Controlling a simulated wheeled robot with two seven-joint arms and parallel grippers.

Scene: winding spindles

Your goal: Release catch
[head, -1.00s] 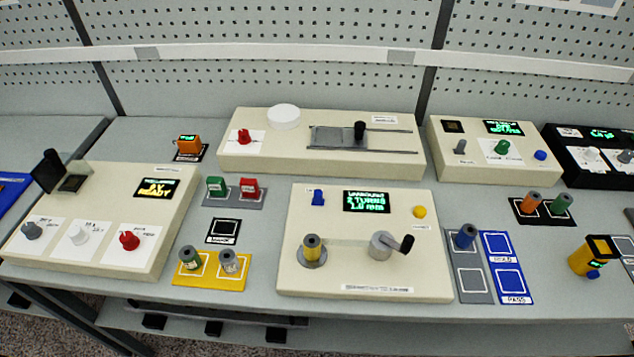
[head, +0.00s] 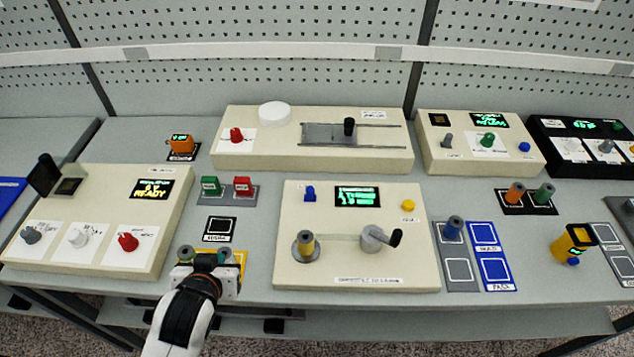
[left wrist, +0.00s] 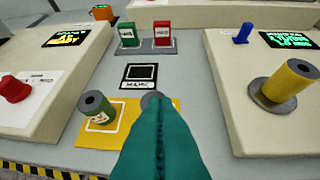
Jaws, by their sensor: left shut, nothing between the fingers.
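The cream winding machine (head: 330,268) stands at the front middle. It has a blue lever or catch (head: 310,194), a lit display (head: 357,196), a yellow button (head: 408,205) with a label too small to read, a yellow spool (head: 305,244) on a post, and a grey drum (head: 374,240) with a black crank handle. A pale strand runs between spool and drum. My left gripper (head: 208,262) is shut and empty, over the yellow tray left of the machine. The left wrist view shows its teal fingers (left wrist: 155,110) together, partly hiding a grey-topped spool. My right gripper is out of view.
A green spool (left wrist: 95,115) stands on the yellow tray (left wrist: 95,138). Green and red blocks (head: 242,186) and a black square pad (head: 219,229) lie behind it. A cream box with knobs (head: 95,220) is at left. Blue and grey pads (head: 495,270) are at right.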

